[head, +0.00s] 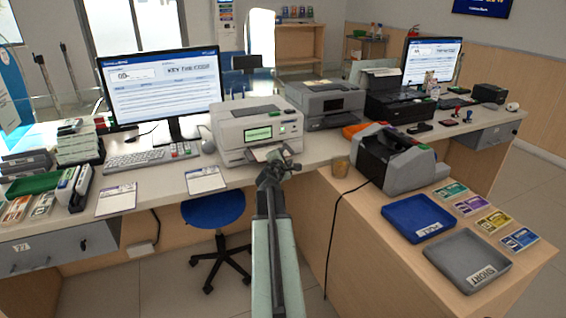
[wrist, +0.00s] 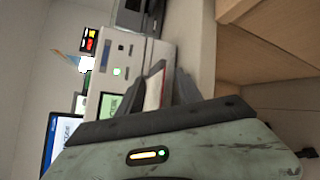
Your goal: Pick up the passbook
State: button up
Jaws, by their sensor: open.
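A pale booklet with a dark edge, which looks like the passbook (head: 262,154), sticks out of the front slot of the white printer (head: 232,132) on the counter. My gripper (head: 268,170) is at the printer's front, just below and beside the booklet, and partly covers it. In the wrist view my gripper (wrist: 170,75) is open, its two dark fingers pointing at the printer (wrist: 118,75). A whitish strip with a reddish edge (wrist: 152,92) shows by the left finger. I cannot tell whether it lies between the fingers or touches them.
Two white sheets (head: 115,200) (head: 206,180) lie left of the printer, near a keyboard (head: 135,160) and monitor (head: 160,88). On the right, a banknote counter (head: 405,165), a blue tray (head: 418,212) and a grey tray (head: 466,262) stand on the lower wooden counter. A blue stool (head: 212,208) stands below.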

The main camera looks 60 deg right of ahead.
jog(key=shift+c, duration=0.2)
grip_shut()
jog(key=shift+s+a, duration=0.7)
jog(key=shift+s, duration=0.3)
jog(key=shift+o, duration=0.3)
grip_release()
jog(key=shift+a, duration=0.1)
